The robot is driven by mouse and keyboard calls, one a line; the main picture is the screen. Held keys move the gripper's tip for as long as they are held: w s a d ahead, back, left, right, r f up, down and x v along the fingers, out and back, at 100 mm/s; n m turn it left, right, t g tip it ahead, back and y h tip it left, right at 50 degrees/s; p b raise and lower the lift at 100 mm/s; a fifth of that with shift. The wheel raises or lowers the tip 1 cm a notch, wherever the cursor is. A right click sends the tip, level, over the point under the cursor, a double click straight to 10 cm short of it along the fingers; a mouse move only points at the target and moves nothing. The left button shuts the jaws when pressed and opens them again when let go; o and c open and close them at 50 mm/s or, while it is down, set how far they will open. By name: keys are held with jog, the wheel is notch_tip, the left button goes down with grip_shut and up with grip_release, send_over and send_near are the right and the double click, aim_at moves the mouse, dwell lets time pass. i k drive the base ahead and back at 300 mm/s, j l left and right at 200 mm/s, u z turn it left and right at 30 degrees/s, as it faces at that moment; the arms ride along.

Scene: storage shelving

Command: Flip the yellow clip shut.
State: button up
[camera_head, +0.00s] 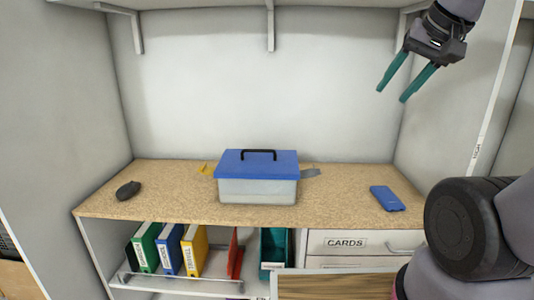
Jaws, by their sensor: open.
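A box with a translucent body and a blue lid (256,165) with a black handle stands on the counter near its middle. A yellow clip (207,169) sticks out from the box's left side, tilted outward and away from the lid. A grey clip (311,173) sticks out from the right side. The lid appears to rest on the body. My gripper (391,90) is at the upper right, high above the counter and well apart from the box. Its two teal fingers are spread and hold nothing.
The tan counter (345,205) is mostly clear. A dark mouse-like object (128,190) lies at left and a blue phone-like object (387,198) at right. A shelf (200,4) overhangs above. Binders (193,252) and a CARDS drawer (345,243) are below.

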aim_at(206, 170)
jog(key=j, duration=0.75)
jog(key=k+j, duration=0.15)
jog(key=j, duration=1.35)
jog(key=i+j+u, duration=0.1)
jog(key=u, duration=0.35)
